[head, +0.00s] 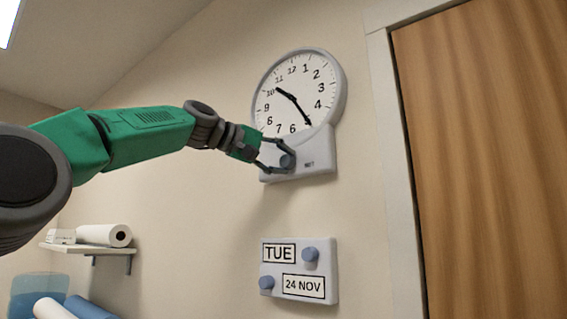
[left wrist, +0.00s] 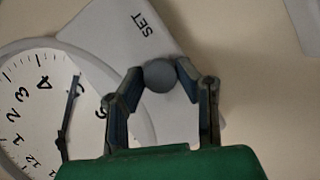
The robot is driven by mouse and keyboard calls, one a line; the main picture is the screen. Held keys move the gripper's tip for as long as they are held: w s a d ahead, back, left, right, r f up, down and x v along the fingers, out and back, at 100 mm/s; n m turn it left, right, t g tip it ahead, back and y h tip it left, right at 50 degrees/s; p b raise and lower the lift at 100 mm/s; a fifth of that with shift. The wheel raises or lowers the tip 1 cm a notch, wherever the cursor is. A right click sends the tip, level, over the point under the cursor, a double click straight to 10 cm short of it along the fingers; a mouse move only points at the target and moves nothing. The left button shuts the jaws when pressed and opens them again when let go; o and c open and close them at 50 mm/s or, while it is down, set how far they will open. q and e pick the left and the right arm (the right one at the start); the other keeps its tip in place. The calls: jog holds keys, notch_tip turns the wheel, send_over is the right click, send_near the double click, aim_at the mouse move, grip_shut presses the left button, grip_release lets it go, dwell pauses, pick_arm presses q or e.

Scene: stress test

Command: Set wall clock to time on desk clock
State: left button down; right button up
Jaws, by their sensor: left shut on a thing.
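The wall clock (head: 308,90) is round and white with a grey rim, high on the wall. One black hand points near 10, the other near 5. Below the face is a white base (head: 318,158) marked SET, with a round grey knob (head: 289,161). My left gripper (head: 281,159) has its two fingers closed on the sides of this knob. In the left wrist view, the knob (left wrist: 159,76) sits between the fingertips (left wrist: 160,71), beside the SET label and part of the clock face (left wrist: 38,112). No desk clock is in view. My right gripper is not in view.
A white wall panel (head: 328,258) below the clock reads TUE and 24 NOV and has two grey-blue knobs. A wooden door (head: 485,150) stands at right. A shelf (head: 75,248) with a white roll is at lower left, above a blue bin (head: 38,284).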

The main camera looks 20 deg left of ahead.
pick_arm(q)
jog(key=shift+w+d+f, duration=0.1)
jog(key=shift+f, duration=0.25)
jog(key=c, duration=1.2)
grip_release()
jog(key=shift+r, duration=0.15)
jog(key=shift+s+a+r, duration=0.2)
jog(key=shift+s+a, duration=0.15)
jog(key=shift+a, duration=0.05)
jog(key=v, duration=1.1)
jog(key=shift+a, duration=0.25)
jog(key=shift+d, duration=0.2)
